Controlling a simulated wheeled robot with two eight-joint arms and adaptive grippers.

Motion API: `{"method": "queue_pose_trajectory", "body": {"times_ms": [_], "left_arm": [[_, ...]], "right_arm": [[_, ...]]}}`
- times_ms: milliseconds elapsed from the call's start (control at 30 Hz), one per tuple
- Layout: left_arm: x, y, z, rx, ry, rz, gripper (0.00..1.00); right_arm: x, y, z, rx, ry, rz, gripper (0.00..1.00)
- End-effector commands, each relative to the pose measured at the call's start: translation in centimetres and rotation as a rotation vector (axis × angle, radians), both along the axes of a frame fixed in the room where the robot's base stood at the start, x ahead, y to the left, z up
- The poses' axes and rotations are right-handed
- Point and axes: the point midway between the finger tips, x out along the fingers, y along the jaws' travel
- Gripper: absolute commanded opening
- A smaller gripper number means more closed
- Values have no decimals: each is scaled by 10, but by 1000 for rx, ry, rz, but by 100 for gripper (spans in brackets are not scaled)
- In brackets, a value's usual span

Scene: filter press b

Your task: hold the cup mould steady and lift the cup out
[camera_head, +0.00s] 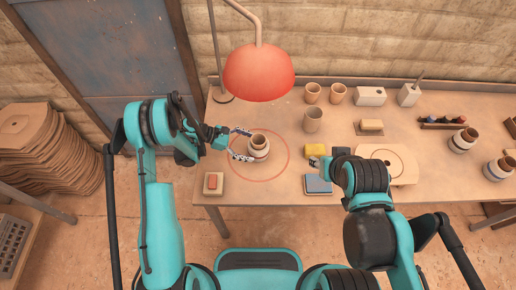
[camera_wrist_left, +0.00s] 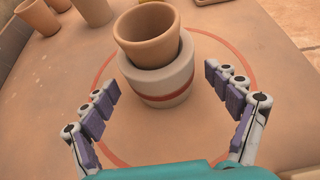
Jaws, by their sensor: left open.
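The cup mould (camera_head: 258,153) is a pale round block with a red band, standing upright inside a red ring on the table. In the left wrist view the mould (camera_wrist_left: 161,86) is just ahead of my fingers. The brown clay cup (camera_head: 259,141) sits in its top, its rim above the mould; it also shows in the left wrist view (camera_wrist_left: 147,36). My left gripper (camera_head: 242,144) is open, its fingers to either side of the mould's near part and apart from it. My right gripper (camera_head: 314,161) is to the right of the ring, small and partly hidden by its arm; its jaws are unclear.
A red lamp (camera_head: 258,72) hangs above the table behind the mould. Clay cups (camera_head: 313,120) stand at the back. Two more banded moulds (camera_head: 463,141) stand at the right.

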Motion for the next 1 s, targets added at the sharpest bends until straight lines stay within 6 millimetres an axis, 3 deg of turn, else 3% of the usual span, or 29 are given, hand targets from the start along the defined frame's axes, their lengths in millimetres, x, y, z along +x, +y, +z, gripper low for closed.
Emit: {"method": "queue_pose_trajectory", "body": {"times_ms": [267, 633, 733, 767, 1000], "left_arm": [[0, -22, -12, 0, 0, -1, 88], [0, -26, -14, 0, 0, 0, 88], [0, -25, -14, 0, 0, 0, 62], [0, -25, -14, 0, 0, 0, 58], [0, -25, -14, 0, 0, 0, 57]], "right_arm": [[0, 0, 0, 0, 0, 0, 40], [0, 0, 0, 0, 0, 0, 40], [0, 0, 0, 0, 0, 0, 40], [0, 0, 0, 0, 0, 0, 40], [0, 0, 0, 0, 0, 0, 40]]}}
